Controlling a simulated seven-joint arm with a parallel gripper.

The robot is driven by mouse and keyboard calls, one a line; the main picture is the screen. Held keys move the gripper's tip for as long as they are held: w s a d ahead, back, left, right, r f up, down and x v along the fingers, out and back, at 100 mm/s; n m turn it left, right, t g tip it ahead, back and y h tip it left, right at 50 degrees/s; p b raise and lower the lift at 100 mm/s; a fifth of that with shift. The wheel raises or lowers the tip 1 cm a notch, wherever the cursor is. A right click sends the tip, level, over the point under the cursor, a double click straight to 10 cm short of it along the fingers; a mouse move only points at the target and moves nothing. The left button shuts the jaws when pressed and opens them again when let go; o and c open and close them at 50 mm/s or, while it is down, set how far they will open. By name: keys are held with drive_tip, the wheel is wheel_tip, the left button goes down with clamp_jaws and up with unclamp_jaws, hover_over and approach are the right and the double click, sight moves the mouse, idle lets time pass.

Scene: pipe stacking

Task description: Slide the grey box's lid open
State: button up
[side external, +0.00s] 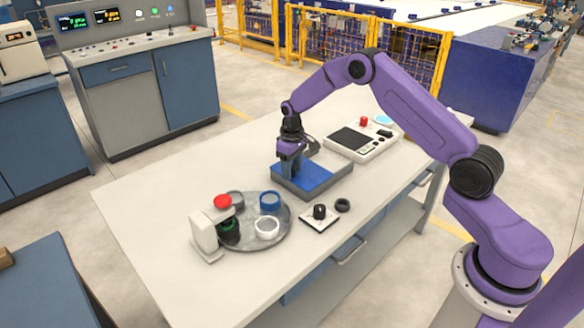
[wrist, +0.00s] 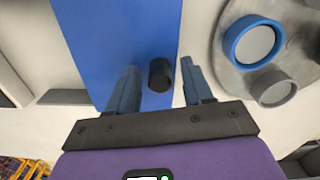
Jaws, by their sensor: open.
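The grey box (side external: 325,185) sits on the table with a flat blue lid (side external: 313,175) on top. In the wrist view the lid (wrist: 115,35) is a broad blue strip. A short black knob (wrist: 160,75) shows over the lid's edge in that view. My gripper (side external: 284,174) is over the box's left end, pointing down. In the wrist view my gripper (wrist: 158,70) is open, with one blue finger on each side of the knob and a gap on both sides. The knob is hidden behind the gripper in the side view.
Left of the box, a round grey tray (side external: 282,240) holds several coloured rings beside a white stand (side external: 204,235). A black knob on a white plate (side external: 319,217) and a black ring (side external: 343,205) lie in front. A control panel (side external: 362,142) stands behind right.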

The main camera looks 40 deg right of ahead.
clamp_jaws()
drive_tip(key=d, duration=1)
drive_tip(key=shift+d, duration=0.25)
unclamp_jaws()
wheel_tip(320, 180, up, 18)
drive_tip(key=shift+f, duration=0.25)
